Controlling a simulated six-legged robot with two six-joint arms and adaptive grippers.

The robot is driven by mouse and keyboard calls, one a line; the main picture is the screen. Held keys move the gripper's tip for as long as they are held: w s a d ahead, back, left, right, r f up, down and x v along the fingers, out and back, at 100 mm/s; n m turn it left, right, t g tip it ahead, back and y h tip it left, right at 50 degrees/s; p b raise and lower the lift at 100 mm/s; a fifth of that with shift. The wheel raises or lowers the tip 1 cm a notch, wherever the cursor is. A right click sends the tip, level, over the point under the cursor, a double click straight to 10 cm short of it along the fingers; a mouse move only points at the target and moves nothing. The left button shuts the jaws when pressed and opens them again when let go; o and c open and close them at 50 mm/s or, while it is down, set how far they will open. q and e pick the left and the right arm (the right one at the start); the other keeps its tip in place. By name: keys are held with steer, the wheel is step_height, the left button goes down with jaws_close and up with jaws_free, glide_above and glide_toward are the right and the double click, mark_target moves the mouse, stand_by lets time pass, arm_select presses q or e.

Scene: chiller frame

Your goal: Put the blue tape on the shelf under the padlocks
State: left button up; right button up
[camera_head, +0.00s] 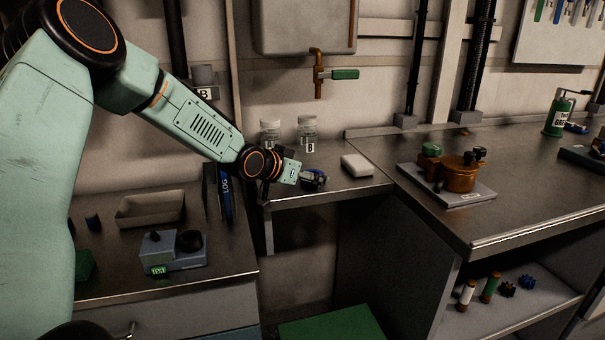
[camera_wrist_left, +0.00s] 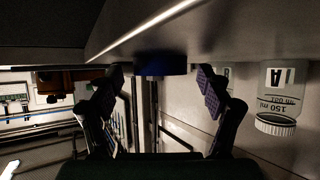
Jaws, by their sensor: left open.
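The blue tape (camera_wrist_left: 160,65) is a dark blue roll on the small metal side shelf (camera_head: 340,188). In the left wrist view, which is upside down, it sits between and just beyond my two open fingertips. My left gripper (camera_head: 315,180) is at the shelf's front edge; it also shows in the left wrist view (camera_wrist_left: 167,85). The fingers stand apart with a gap on each side of the tape. In the head view the gripper mostly hides the tape. I cannot make out padlocks for certain. My right gripper is not in view.
Two labelled jars (camera_head: 307,130) stand behind my left gripper, and a white block (camera_head: 357,165) lies to its right.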

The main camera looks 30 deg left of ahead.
arm_select(q)
steer(key=shift+r+p+v, duration=0.25)
steer(key=shift+p+v, duration=1.3)
steer(key=shift+v, duration=0.8)
steer(key=shift+s+r+p, duration=0.35)
steer(key=shift+s+p, duration=0.1)
steer(key=shift+p, duration=0.35)
steer(key=p+v, duration=0.3)
steer(key=p, duration=0.2)
steer(key=shift+s+a, duration=0.1)
steer(key=shift+s, duration=0.1)
steer(key=p+v, duration=0.2)
steer(key=p, duration=0.1)
steer(key=shift+w, duration=0.1)
steer(key=shift+o, duration=0.4)
steer(key=shift+s+r+p, duration=0.1)
steer(key=shift+s+p, duration=0.3)
steer(key=shift+p, duration=0.15)
